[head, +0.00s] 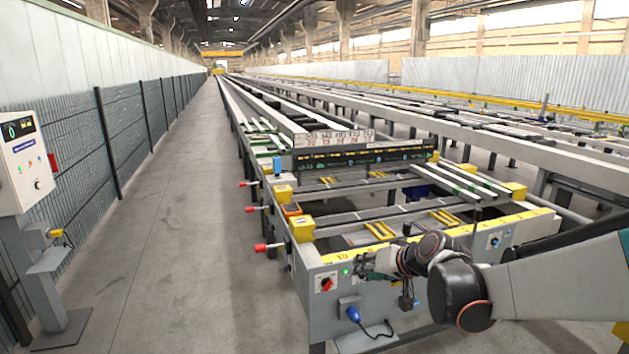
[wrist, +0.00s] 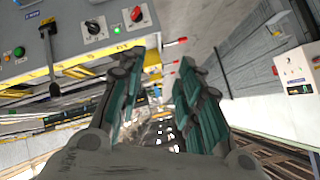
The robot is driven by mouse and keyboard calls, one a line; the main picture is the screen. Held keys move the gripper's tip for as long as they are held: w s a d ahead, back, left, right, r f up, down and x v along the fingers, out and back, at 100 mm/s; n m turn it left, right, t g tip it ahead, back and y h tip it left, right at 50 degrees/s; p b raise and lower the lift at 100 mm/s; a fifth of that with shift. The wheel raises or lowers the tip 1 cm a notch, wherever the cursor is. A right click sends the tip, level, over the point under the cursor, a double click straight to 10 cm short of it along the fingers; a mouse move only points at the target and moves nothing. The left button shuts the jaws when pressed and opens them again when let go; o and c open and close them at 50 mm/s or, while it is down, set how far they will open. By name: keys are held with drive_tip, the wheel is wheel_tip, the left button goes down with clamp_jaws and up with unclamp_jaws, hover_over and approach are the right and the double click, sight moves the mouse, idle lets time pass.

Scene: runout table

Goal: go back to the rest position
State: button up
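My gripper (wrist: 160,68) shows in the wrist view with its two dark green-padded fingers apart. It is open, and nothing shows between the fingers. In the head view my gripper (head: 366,264) is small and partly hidden by my wrist; it is by the front end of the runout table (head: 325,318), near its yellow top edge. I cannot tell whether it touches the table. The grey front panel (wrist: 60,22) with a black knob, a red knob and a green button lies to the upper left in the wrist view, apart from the fingers.
A blue plug (head: 353,314) and red-tipped handles (head: 262,247) stick out from the table. Long bars (head: 470,181) lie across its top. A control box (head: 25,160) stands at the left by a mesh fence (head: 130,115). The aisle floor (head: 165,240) is clear.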

drive_tip(key=s+d+r+g+h, duration=0.1)
drive_tip(key=s+d+h, duration=0.1)
drive_tip(key=s, duration=1.3)
drive_tip(key=s+d+r+g+h, duration=0.1)
drive_tip(key=s+d+h, duration=0.2)
drive_tip(key=s, duration=1.2)
drive_tip(key=shift+s+d+n, duration=0.35)
drive_tip(key=shift+d+n, duration=0.05)
drive_tip(key=shift+d, duration=0.5)
